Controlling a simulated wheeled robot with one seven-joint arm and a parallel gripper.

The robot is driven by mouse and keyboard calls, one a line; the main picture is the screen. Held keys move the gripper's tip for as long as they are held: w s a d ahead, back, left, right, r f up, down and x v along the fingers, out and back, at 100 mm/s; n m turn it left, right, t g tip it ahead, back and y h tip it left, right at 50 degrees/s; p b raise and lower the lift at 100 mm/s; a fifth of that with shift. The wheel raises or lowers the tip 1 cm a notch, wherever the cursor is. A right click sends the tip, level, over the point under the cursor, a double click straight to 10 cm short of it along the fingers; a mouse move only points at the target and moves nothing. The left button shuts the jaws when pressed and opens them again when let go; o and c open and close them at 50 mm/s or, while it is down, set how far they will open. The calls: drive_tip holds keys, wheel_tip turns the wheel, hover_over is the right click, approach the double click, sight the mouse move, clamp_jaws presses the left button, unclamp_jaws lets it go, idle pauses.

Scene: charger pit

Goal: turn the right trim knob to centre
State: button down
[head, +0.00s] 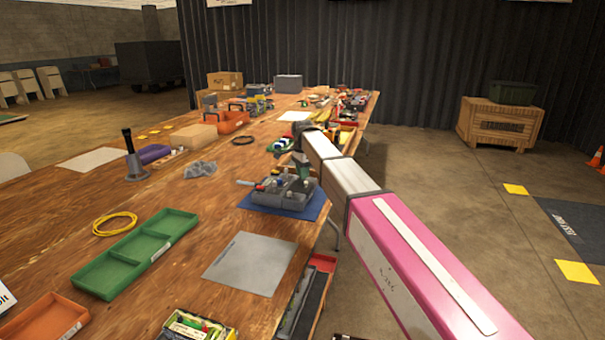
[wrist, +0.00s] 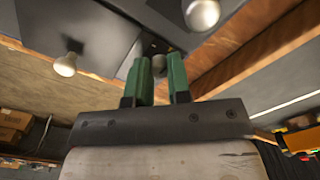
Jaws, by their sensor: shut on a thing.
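The grey control unit (head: 284,196) sits on a blue mat near the right edge of the long wooden table. My gripper (head: 300,167) is over the unit, pointing down at it. In the wrist view my gripper's green fingers (wrist: 159,68) are closed on a small grey knob (wrist: 158,65), mostly hidden between them. A pale round knob (wrist: 201,13) stands to the upper right and another pale knob (wrist: 65,65) to the left, both apart from the fingers. The knob's pointer and any centre mark cannot be made out.
A green divided tray (head: 135,255) and a grey sheet (head: 250,263) lie nearer on the table. Grey crumpled cloth (head: 200,170) lies left of the unit. Several bins and tools crowd the far end. Open floor lies right of the table.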

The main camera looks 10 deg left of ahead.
drive_tip(key=c, duration=1.3)
unclamp_jaws()
drive_tip(key=shift+c, duration=0.2)
wheel_tip(320, 180, up, 11)
drive_tip(key=shift+f, duration=0.1)
drive_tip(key=d+f, duration=0.4)
drive_tip(key=s+d+f+n, duration=0.1)
drive_tip(key=d+f, duration=0.2)
drive_tip(key=d, duration=0.1)
drive_tip(key=s+d+f+n, duration=0.1)
drive_tip(key=d+f, duration=0.3)
drive_tip(key=d, duration=0.1)
drive_tip(key=shift+s+f, duration=0.15)
drive_tip(key=shift+f, duration=0.2)
drive_tip(key=s+d+f+n, duration=0.2)
drive_tip(key=s+d+f, duration=0.5)
drive_tip(key=d, duration=0.3)
drive_tip(key=s+d+f+n, duration=0.3)
drive_tip(key=s+d+f, duration=0.5)
drive_tip(key=d, duration=0.3)
drive_tip(key=s+d+f+n, duration=0.2)
drive_tip(key=s+d+f, duration=0.5)
drive_tip(key=d, duration=0.3)
drive_tip(key=shift+s+d+f+n, duration=0.25)
drive_tip(key=shift+f+n, duration=0.15)
drive_tip(key=shift+f, duration=0.45)
